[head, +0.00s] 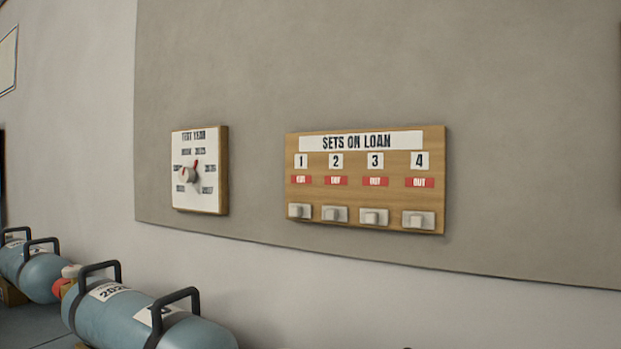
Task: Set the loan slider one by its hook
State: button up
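The wooden "SETS ON LOAN" board (365,226) hangs on the wall right of centre in the head view. It has columns numbered 1, 2, 3 and 4. Under each number is a red label, which reads "OUT" where legible. Slider one (299,211) is a pale block at the bottom of the leftmost column, below its red label (301,180). The other sliders (335,214) sit at the same low level in their columns. No separate hook can be made out. My gripper is not in view.
A "TEST YEAR" dial board (186,202) with a round knob (189,174) hangs to the left. Blue cylinders (200,333) with dark handles lie at the lower left. The wall around the loan board is clear.

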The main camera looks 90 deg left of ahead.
aim_at(295, 210)
jog(key=u, duration=0.05)
jog(key=k, duration=0.85)
jog(key=u, duration=1.2)
jog(key=i, duration=0.1)
jog(key=u, duration=3)
